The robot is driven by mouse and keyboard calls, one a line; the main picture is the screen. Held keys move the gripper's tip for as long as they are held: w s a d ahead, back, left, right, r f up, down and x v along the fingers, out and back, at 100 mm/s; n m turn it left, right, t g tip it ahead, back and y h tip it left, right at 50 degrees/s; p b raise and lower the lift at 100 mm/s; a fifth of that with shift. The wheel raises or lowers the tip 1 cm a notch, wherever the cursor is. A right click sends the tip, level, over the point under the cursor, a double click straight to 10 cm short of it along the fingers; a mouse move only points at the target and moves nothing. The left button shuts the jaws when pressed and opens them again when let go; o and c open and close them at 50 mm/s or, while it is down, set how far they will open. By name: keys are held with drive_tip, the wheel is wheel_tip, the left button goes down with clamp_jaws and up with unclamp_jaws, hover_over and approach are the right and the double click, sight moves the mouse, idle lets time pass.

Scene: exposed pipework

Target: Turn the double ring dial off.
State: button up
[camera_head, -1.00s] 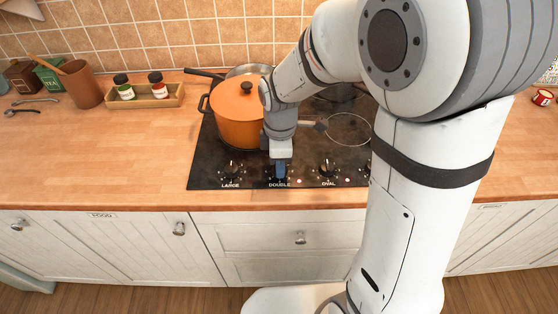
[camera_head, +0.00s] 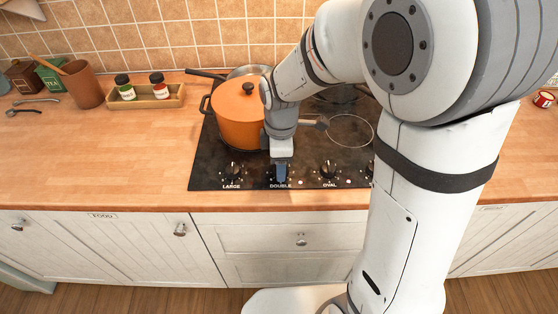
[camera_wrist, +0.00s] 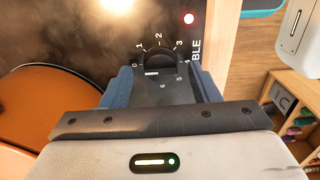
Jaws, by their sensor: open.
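The double ring dial (camera_wrist: 160,58) is a round black knob in the wrist view, ringed by white numbers from 0 to 6. A short white mark shows at its lower edge; I cannot tell surely which setting it is on. My gripper (camera_wrist: 162,76) is open, with one blue finger on each side of the dial. I cannot tell whether either finger touches it. In the head view my gripper (camera_head: 281,173) is just above the DOUBLE label and hides the dial.
The LARGE dial (camera_head: 233,170) and OVAL dial (camera_head: 328,169) stand on either side on the black hob (camera_head: 207,160). An orange pot (camera_head: 238,112) stands close behind and left of my gripper.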

wheel_tip(320, 180, up, 7)
drive_tip(key=shift+r, duration=0.2)
idle(0.5)
